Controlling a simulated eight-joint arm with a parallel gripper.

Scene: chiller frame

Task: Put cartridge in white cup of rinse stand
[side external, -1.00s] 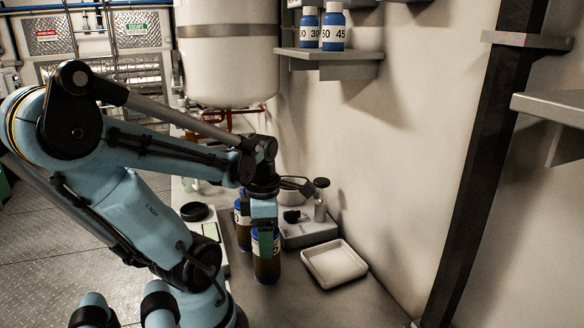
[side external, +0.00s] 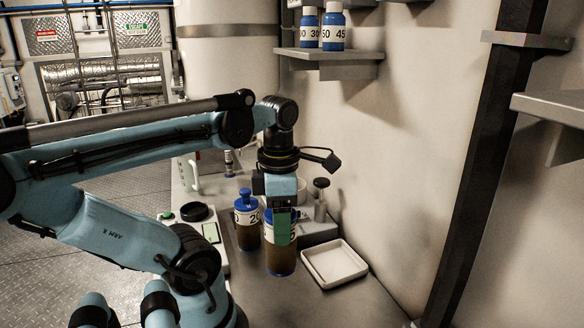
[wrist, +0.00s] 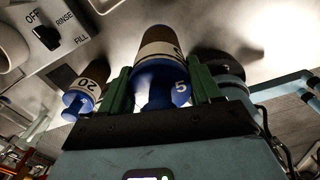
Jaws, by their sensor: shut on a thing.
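My gripper (side external: 282,222) has green fingers and is shut on a brown cartridge (side external: 281,262) with a blue cap and white label band. In the wrist view the cartridge (wrist: 160,50) sits between both fingers (wrist: 161,90), and a 5 shows on it. It hangs about upright; whether its base clears the counter is hard to tell. The grey rinse stand (side external: 318,229) is behind and right of my gripper. Its white cup (side external: 302,187) is mostly hidden behind my gripper. In the wrist view the cup (wrist: 12,48) is at the upper left, beside the OFF/RINSE/FILL knob.
A second blue-capped bottle marked 20 (side external: 247,226) stands close left of the held cartridge. A white square tray (side external: 350,279) lies to the right near the wall. A black round dish (side external: 196,212) is at left. A shelf (side external: 335,65) with blue bottles is above.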

